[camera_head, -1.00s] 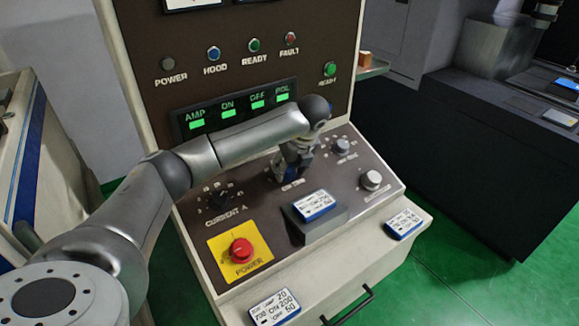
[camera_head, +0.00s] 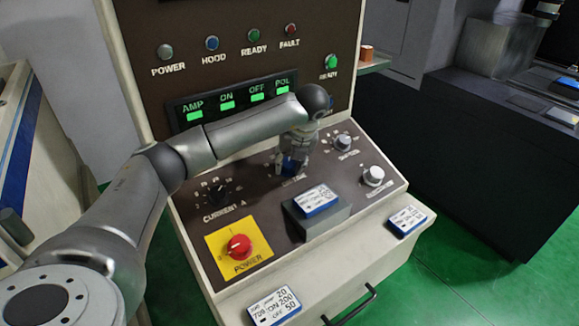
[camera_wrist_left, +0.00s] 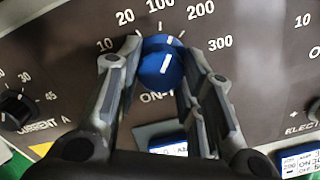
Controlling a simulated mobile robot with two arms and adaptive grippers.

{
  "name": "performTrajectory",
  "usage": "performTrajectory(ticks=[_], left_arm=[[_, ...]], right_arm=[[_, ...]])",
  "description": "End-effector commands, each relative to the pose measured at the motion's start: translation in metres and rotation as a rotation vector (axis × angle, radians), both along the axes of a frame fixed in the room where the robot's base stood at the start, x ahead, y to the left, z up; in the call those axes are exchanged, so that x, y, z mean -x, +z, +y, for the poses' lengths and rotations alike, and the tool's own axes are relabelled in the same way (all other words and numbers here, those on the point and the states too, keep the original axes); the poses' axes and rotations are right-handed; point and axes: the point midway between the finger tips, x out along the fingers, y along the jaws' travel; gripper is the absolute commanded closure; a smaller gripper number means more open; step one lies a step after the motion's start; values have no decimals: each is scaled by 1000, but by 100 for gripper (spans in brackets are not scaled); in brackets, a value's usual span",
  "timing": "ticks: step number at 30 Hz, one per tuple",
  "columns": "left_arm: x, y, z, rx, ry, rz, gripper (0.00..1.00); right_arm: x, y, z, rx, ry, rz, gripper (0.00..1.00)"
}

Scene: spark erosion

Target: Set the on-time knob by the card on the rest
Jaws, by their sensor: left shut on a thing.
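My left gripper (camera_head: 290,164) reaches down onto the sloped control panel. In the left wrist view its fingers (camera_wrist_left: 162,62) stand one on each side of the blue on-time knob (camera_wrist_left: 160,67), shut on it. The knob's white pointer line leans slightly right of straight up, toward the 100 to 200 part of its printed scale. The scale reads 10, 20, 100, 200, 300. In the head view the gripper mostly hides the knob. The card (camera_head: 317,199) lies on the dark grey rest (camera_head: 322,223) in front of the knob; its print is too small to read surely. My right gripper is out of view.
A current knob (camera_head: 217,195) is left of the on-time knob; two grey knobs (camera_head: 343,142) (camera_head: 374,176) are to its right. A red power button (camera_head: 238,246) sits on a yellow plate. Two other cards (camera_head: 274,307) (camera_head: 406,221) lie on the front ledge.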

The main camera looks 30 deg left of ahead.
Motion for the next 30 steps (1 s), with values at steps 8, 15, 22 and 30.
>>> performTrajectory(ticks=[8, 15, 22, 30], left_arm=[[0, 0, 0, -21, -160, 50, 89], [0, 1, 1, -32, -234, 75, 89], [0, 2, 1, -35, -253, 81, 89], [0, 2, 1, -34, -251, 80, 89]], right_arm=[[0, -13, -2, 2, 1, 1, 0], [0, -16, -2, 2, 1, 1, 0], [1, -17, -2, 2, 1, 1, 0], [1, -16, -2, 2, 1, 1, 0]])
